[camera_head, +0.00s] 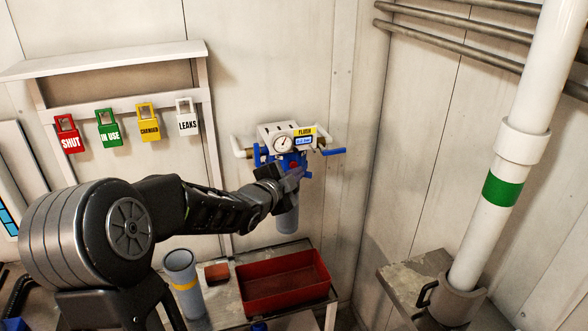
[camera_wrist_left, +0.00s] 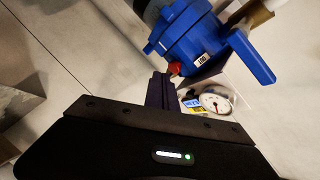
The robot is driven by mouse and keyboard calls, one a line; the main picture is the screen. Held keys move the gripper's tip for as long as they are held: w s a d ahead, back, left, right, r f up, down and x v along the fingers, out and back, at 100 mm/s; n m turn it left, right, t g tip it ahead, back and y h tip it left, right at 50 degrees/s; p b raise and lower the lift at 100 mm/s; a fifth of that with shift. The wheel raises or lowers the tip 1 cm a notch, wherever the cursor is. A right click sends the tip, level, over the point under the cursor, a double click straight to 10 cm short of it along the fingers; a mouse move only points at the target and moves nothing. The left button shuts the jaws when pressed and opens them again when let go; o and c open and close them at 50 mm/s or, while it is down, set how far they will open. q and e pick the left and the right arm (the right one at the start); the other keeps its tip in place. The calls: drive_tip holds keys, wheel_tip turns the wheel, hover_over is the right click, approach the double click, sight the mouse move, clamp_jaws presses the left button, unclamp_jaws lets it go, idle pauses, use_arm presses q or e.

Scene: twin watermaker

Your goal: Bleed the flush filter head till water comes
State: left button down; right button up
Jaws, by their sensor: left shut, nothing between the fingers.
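The flush filter head (camera_head: 290,145) is mounted on the wall, with a round gauge (camera_head: 283,144), a yellow FLUSH label (camera_head: 304,132) and a blue lever handle (camera_head: 333,151) at its right. A grey filter bowl (camera_head: 287,218) hangs below it. In the left wrist view the blue head (camera_wrist_left: 190,40) shows with a small red part (camera_wrist_left: 175,68) and the gauge (camera_wrist_left: 214,103). My left gripper (camera_head: 294,176) is shut and empty at the front of the head. Its fingertips (camera_wrist_left: 163,78) are close to the red part; I cannot tell whether they touch. My right gripper is not in view.
A red tray (camera_head: 284,306) sits on the bench below, beside a grey cup with a yellow band (camera_head: 183,283) and a red-brown block (camera_head: 217,272). Tags (camera_head: 108,128) hang from a rack at left. A white pipe (camera_head: 510,165) stands at right.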

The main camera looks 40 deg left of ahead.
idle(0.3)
use_arm(q)
drive_tip(key=s+d+b, duration=0.1)
drive_tip(key=d, duration=0.1)
drive_tip(key=s+d+b, duration=0.2)
drive_tip(key=shift+d+b, duration=0.1)
drive_tip(key=shift+b, duration=0.2)
idle(0.7)
